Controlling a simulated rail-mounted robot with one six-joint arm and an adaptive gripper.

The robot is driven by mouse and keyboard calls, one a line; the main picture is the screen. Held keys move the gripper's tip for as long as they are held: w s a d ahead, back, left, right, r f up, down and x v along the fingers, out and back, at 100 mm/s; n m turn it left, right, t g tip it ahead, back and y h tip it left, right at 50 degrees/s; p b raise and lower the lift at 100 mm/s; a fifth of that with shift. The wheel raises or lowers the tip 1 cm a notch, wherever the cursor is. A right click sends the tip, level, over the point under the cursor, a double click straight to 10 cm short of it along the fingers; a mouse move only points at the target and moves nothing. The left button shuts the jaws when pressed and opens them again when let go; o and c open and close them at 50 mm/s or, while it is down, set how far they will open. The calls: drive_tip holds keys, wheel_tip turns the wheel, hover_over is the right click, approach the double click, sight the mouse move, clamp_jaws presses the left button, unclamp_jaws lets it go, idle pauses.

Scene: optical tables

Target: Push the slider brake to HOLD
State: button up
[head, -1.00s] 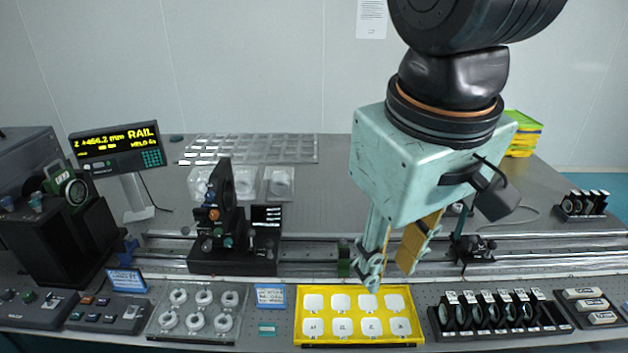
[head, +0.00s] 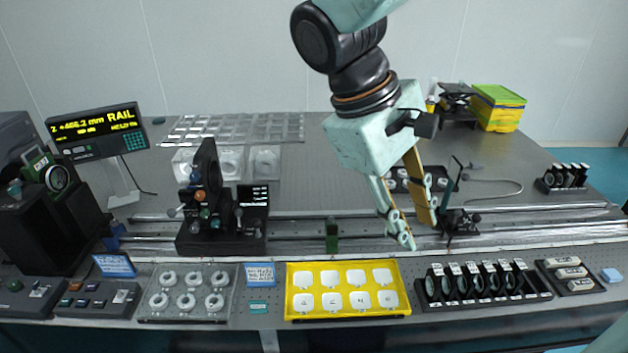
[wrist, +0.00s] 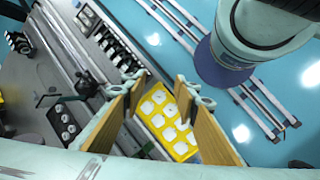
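My gripper (head: 418,234) hangs over the rail (head: 300,240) with its two fingers apart and nothing between them. In the wrist view my gripper (wrist: 170,88) is also open and empty. A small black slider (head: 460,222) with an upright plate sits on the rail just right of the fingers; contact cannot be told. A larger black slider (head: 222,237) with knobs and a dark label panel stands on the rail at left. A small green block (head: 332,234) is between them. No brake lever or HOLD mark can be made out.
A yellow tray (head: 348,315) of white pieces lies in front of the rail. A black rack of lenses (head: 480,302) stands right of it, a clear tray of rings (head: 150,314) left. A lit RAIL display (head: 95,130) stands at the back left.

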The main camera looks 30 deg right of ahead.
drive_tip(key=w+d+f+n+g+h, duration=0.35)
drive_tip(key=w+d+f, duration=0.2)
drive_tip(key=d, duration=0.45)
drive_tip(key=w+d+f+n+g+h, duration=0.2)
drive_tip(key=w+d+f+n+h, duration=0.25)
drive_tip(key=d, duration=0.55)
drive_tip(key=n+t+h, duration=0.4)
drive_tip(key=n+h, duration=0.1)
drive_tip(key=n, duration=0.2)
approach(458, 213)
drive_tip(key=a, duration=0.1)
drive_tip(key=w+a+f, duration=0.1)
drive_tip(key=shift+w+a+b, duration=0.2)
drive_tip(key=shift+a+b, duration=0.1)
drive_tip(key=shift+b, duration=0.1)
drive_tip(key=shift+d, duration=0.1)
drive_tip(key=shift+b+x, duration=0.55)
drive_tip(key=shift+x, duration=6.25)
drive_tip(key=shift+r, duration=0.15)
drive_tip(key=shift+c, duration=0.9)
